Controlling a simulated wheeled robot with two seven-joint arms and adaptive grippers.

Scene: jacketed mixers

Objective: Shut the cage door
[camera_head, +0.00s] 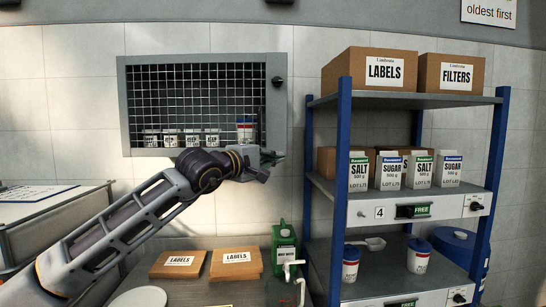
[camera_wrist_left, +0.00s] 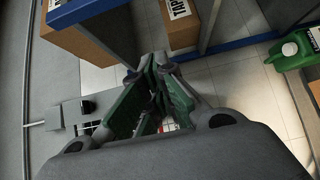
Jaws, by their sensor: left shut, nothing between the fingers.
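The cage (camera_head: 122,105) is a grey-framed box on the back wall in the head view. A dark mesh door (camera_head: 190,90) spans its front, and a black knob (camera_head: 277,81) sits at the frame's upper right. I cannot tell whether the door is fully shut. My right gripper is not in view.
A blue-posted shelf unit (camera_head: 341,170) with boxes and cartons stands close to the right. Below are a counter (camera_head: 215,290) with two flat label boxes (camera_head: 236,263) and a green jug (camera_head: 284,250). Bare wall (camera_head: 300,55) lies between cage and shelf.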

